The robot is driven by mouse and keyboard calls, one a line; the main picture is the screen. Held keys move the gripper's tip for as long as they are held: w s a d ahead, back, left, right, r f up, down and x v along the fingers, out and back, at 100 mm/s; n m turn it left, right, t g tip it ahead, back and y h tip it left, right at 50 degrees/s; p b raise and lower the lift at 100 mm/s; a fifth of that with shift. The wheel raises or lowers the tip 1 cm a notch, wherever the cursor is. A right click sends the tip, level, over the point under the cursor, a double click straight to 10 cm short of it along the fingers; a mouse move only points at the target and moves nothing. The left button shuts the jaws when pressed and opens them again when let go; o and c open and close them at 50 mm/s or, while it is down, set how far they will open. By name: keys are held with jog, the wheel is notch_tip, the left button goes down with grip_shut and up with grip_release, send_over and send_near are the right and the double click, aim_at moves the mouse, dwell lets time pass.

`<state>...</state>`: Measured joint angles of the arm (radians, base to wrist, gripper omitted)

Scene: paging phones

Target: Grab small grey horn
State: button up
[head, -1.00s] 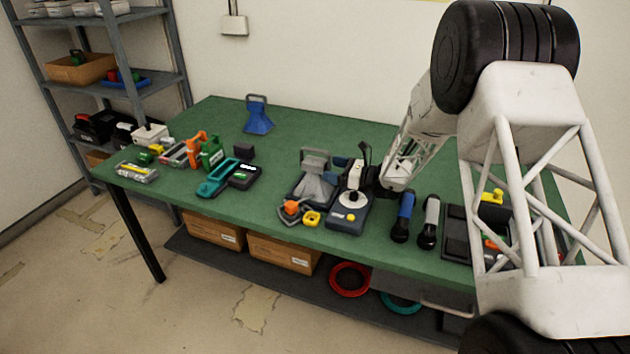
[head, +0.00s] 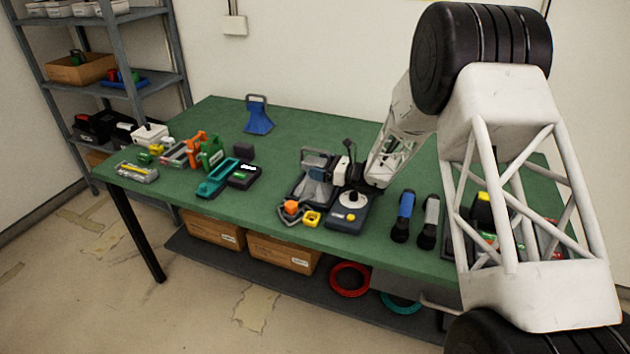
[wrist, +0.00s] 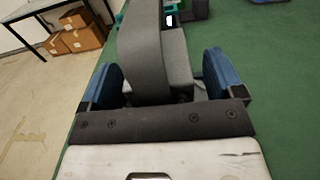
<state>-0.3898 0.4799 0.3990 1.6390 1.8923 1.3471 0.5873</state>
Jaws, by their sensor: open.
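The small grey horn (head: 314,188) stands near the middle of the green table, its flared part toward the front edge. My gripper (head: 328,164) is right at its upper part, partly covering it. In the wrist view the horn's grey curved band and block (wrist: 180,62) fill the space between my two blue fingers (wrist: 160,84). The fingers are open, one on each side of it, with visible gaps; I cannot make out contact. The horn's lower part is hidden in the wrist view.
A grey device with a round dial (head: 348,212) stands close right of the horn. Orange and yellow pieces (head: 291,207) lie in front. Blue and grey flashlights (head: 404,215) lie further right. A blue horn (head: 258,117) stands at the back; table around it is clear.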

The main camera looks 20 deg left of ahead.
aim_at(321, 162)
jog(key=shift+c, duration=0.3)
jog(key=c, duration=1.5)
jog(key=shift+r, duration=0.2)
jog(key=shift+r, duration=1.35)
jog(key=shift+s+d+r, duration=0.1)
jog(key=shift+s+r, duration=0.05)
jog(key=shift+r, duration=0.2)
jog(key=s+d, duration=0.2)
jog(key=s, duration=0.2)
jog(key=s+d+r, duration=0.1)
jog(key=s+d, duration=0.2)
jog(key=s, duration=0.2)
jog(key=s+d, duration=0.3)
jog(key=s, duration=0.1)
jog(key=shift+s+d+r, duration=0.15)
